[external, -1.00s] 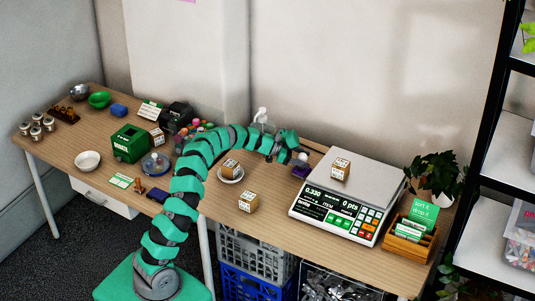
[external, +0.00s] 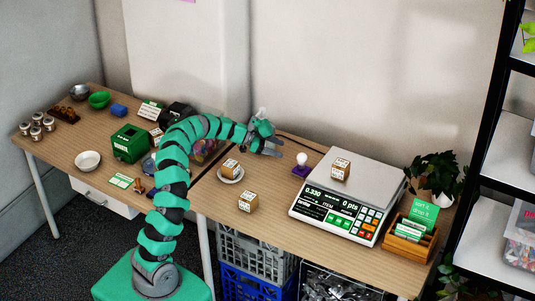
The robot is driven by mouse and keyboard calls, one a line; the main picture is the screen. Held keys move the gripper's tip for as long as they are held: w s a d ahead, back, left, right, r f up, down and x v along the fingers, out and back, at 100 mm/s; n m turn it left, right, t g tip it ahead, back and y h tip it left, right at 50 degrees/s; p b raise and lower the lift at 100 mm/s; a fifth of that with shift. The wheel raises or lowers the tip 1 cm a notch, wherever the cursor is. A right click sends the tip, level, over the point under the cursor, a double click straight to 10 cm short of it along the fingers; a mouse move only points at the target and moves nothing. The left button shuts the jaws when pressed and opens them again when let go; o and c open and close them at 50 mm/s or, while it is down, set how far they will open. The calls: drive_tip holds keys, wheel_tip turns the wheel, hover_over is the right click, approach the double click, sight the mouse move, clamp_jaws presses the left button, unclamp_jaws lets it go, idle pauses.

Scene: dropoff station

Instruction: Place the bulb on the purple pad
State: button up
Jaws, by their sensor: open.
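A white bulb (external: 301,158) stands upright on the small purple pad (external: 299,171), just left of the scale. My gripper (external: 279,147) is open and empty. It is a little to the left of the bulb and above the table, apart from it.
A scale (external: 348,197) with a small box (external: 341,169) on its plate stands right of the pad. A box on a white saucer (external: 239,179) and another box (external: 248,202) are to the left and front. A plant (external: 436,172) and card holder (external: 408,238) stand at the right.

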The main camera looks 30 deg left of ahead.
drive_tip(key=shift+s+a+r, duration=0.1)
drive_tip(key=shift+a, duration=0.15)
drive_tip(key=s+r+n+t+y, duration=0.15)
drive_tip(key=s+r, duration=0.25)
drive_tip(key=r, duration=0.7)
drive_tip(key=s+r+n+t+y, duration=0.1)
drive_tip(key=s+r+n+y, duration=0.25)
drive_tip(key=r, duration=0.85)
drive_tip(key=s+a+r+n+t+y, duration=0.3)
drive_tip(key=s+r, duration=0.6)
drive_tip(key=r, duration=0.3)
drive_tip(key=s+a+r+n+t+y, duration=0.4)
drive_tip(key=s+r, duration=0.5)
drive_tip(key=r, duration=0.3)
drive_tip(key=shift+s+a+r+n, duration=0.2)
drive_tip(key=shift+a+n, duration=0.1)
drive_tip(key=shift+n, duration=0.1)
drive_tip(key=shift+r, duration=0.1)
wheel_tip(320, 180, up, 7)
drive_tip(key=p, duration=0.7)
drive_tip(key=shift+f, duration=0.2)
